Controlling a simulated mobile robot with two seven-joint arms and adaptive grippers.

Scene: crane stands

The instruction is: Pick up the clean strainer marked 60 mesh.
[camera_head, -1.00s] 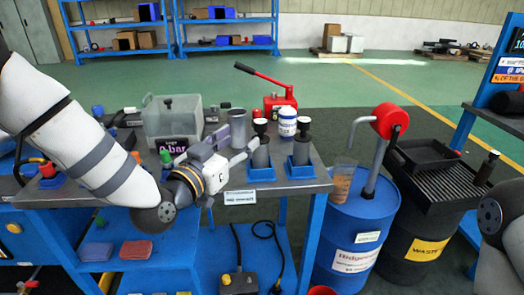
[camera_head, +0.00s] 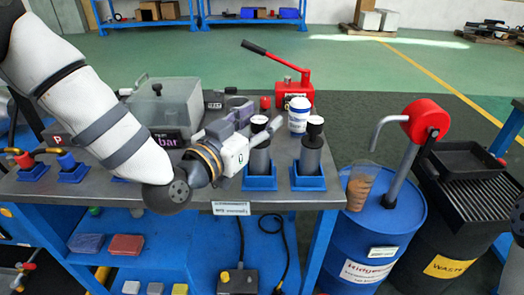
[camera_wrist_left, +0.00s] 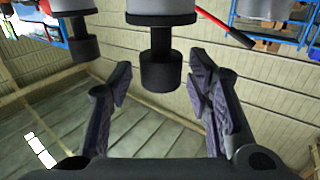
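Two dark grey strainers with black knobs and white-marked tops stand upright in blue holders on the bench: a left one (camera_head: 260,160) and a right one (camera_head: 310,159). I cannot read a mesh marking on either. My left gripper (camera_head: 262,115) is open at the left strainer's top, its fingers pointing to the back right. In the left wrist view, a dark knob on a thin stem (camera_wrist_left: 160,70) sits between the open fingers (camera_wrist_left: 160,88), with gaps on both sides. Another dark knob (camera_wrist_left: 84,47) is to the left. My right gripper is out of view.
A white jar with a blue band (camera_head: 299,114) and a red hand pump (camera_head: 292,92) stand behind the strainers. A grey clear-lidded box (camera_head: 165,103) is left of them. A blue drum (camera_head: 375,232) with a cup (camera_head: 359,187) stands right of the bench.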

